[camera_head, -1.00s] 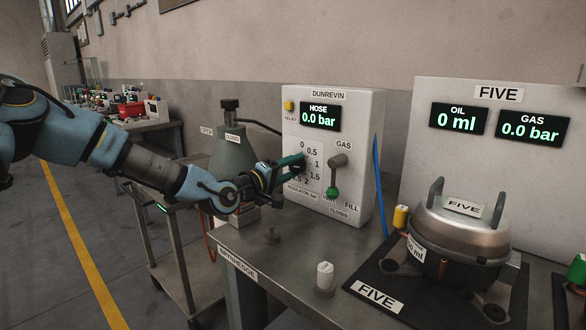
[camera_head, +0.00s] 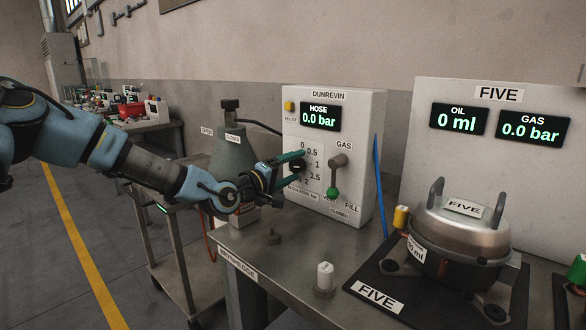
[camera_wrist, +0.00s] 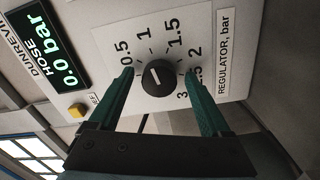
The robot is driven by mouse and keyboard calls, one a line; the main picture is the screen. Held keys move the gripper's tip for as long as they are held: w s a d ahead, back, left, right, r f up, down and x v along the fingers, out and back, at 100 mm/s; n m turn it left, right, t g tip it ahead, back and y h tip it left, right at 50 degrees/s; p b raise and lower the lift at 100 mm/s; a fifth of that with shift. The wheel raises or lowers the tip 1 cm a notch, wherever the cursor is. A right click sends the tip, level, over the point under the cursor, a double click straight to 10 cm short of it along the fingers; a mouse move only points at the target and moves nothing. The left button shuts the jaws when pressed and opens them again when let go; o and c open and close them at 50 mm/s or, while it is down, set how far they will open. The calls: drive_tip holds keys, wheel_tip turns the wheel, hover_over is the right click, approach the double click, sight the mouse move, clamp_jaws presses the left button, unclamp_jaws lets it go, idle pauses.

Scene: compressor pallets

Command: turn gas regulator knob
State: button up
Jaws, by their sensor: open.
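The black regulator knob (camera_wrist: 158,77) sits on the white panel (camera_head: 362,115) marked DUNREVIN, inside a dial numbered from 0 to 3. In the wrist view its white pointer line is seen, and the 0 mark is hidden. My gripper (camera_head: 290,167) is open in front of the dial. In the wrist view its green fingers (camera_wrist: 160,75) stand on either side of the knob, with a gap visible on each side. In the head view the fingers partly cover the knob and dial. The hose display (camera_head: 320,117) reads 0.0 bar.
A gas lever with a green tip (camera_head: 333,192) is right of the dial. A yellow button (camera_head: 289,106) is at the panel's upper left. A grey gas cylinder (camera_head: 232,155) stands behind my gripper. A lidded pot (camera_head: 462,240) and a white-capped fitting (camera_head: 325,275) are on the bench.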

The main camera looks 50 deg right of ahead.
drive_tip(key=a+b, duration=0.2)
drive_tip(key=a, duration=0.8)
drive_tip(key=shift+w+a+f, duration=0.15)
drive_tip(key=shift+w+a, duration=0.2)
drive_tip(key=shift+a, duration=0.05)
